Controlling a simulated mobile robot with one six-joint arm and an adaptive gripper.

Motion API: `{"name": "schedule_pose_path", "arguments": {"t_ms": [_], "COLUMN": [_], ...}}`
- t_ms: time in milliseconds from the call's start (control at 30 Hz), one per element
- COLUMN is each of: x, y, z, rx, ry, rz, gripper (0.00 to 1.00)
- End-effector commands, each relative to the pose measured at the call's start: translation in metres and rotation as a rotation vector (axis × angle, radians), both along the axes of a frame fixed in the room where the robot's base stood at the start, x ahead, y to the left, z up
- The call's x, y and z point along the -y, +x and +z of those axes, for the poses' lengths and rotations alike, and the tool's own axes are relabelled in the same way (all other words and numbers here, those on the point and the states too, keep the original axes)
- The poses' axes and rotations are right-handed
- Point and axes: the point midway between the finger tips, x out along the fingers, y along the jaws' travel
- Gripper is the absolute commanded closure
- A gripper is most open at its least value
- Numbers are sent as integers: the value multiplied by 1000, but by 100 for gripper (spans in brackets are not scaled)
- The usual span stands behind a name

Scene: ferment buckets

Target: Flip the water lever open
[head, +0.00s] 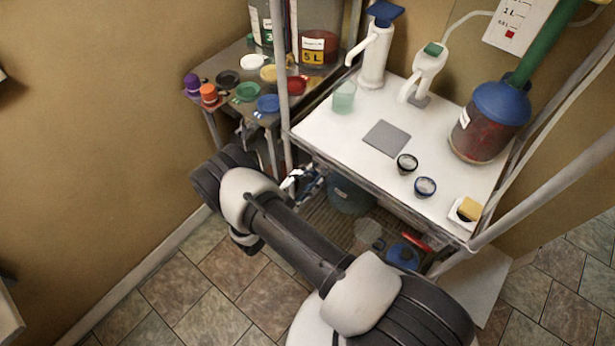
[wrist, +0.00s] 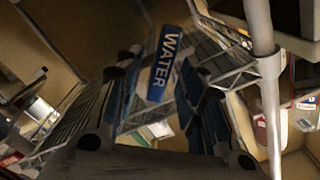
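In the wrist view, a blue water lever plate (wrist: 165,64) with white letters reading WATER stands tilted in the picture. My gripper (wrist: 159,82) is open, with one dark finger on each side of the plate's lower end. I cannot tell whether either finger touches it. The lever's mount and pivot are not clear. I cannot identify the water lever there with certainty.
The white tabletop (head: 335,127) holds a blue-topped white pump (head: 374,58), a green cup (head: 344,97) and a blue-lidded bucket (head: 480,135). A pale upright post (wrist: 268,85) runs close on the right in the wrist view. Open tiled floor (head: 185,285) lies left.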

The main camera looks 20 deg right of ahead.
Motion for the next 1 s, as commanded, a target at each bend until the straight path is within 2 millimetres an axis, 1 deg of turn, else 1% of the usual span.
{"name": "schedule_pose_path", "arguments": {"t_ms": [267, 367, 833, 1000], "x": [2, 1, 1, 1], "y": [1, 1, 1, 1], "z": [0, 0, 0, 0], "rx": [0, 0, -1, -1], "ry": [0, -1, -1, 0], "rz": [1, 1, 0, 1], "gripper": [63, 69, 100, 100]}}
